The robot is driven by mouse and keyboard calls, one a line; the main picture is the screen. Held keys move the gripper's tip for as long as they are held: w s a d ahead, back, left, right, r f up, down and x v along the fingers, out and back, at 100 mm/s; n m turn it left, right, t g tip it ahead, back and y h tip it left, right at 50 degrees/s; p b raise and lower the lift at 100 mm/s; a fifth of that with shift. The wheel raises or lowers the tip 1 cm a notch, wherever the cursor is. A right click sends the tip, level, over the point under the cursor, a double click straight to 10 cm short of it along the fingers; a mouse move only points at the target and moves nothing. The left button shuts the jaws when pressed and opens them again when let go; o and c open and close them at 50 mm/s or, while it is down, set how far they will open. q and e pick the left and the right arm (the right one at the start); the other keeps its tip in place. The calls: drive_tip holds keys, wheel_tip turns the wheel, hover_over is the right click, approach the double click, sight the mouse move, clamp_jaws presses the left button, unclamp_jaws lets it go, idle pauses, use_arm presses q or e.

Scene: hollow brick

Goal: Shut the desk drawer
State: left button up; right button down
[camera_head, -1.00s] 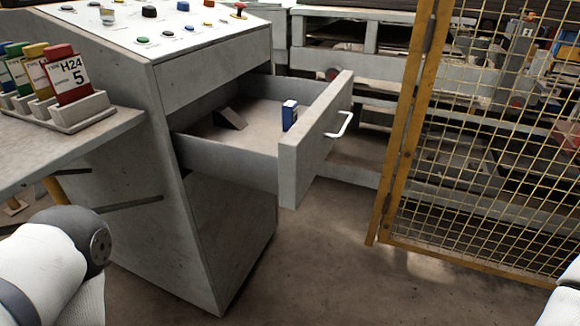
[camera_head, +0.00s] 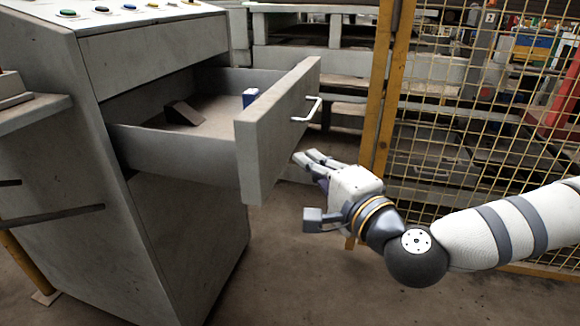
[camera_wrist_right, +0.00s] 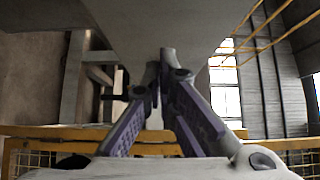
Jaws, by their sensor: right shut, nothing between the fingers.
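The desk drawer (camera_head: 265,155) is pulled well out of the grey sloped-top desk (camera_head: 70,160). Its front panel carries a metal handle (camera_head: 308,109). Inside lie a blue-and-white block (camera_head: 250,97) and a dark wedge-shaped piece (camera_head: 184,113). My right gripper (camera_head: 306,159) is in front of the drawer's front panel, low and to its right, below the handle, apparently apart from it. In the right wrist view its fingers (camera_wrist_right: 167,62) converge, shut and empty, with a broad grey surface, probably the drawer front, beyond them. My left gripper is not in view.
A yellow-framed mesh fence (camera_head: 460,130) stands to the right, behind my right arm. Grey shelving (camera_head: 345,65) is behind the drawer. A side shelf (camera_head: 45,112) juts out at the left. The floor in front of the desk is clear.

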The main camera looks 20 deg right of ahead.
sight(277, 149)
drive_tip(key=shift+w+a, duration=0.45)
drive_tip(key=shift+a, duration=0.3)
drive_tip(key=shift+w+a, duration=0.4)
drive_tip(key=shift+a, duration=0.35)
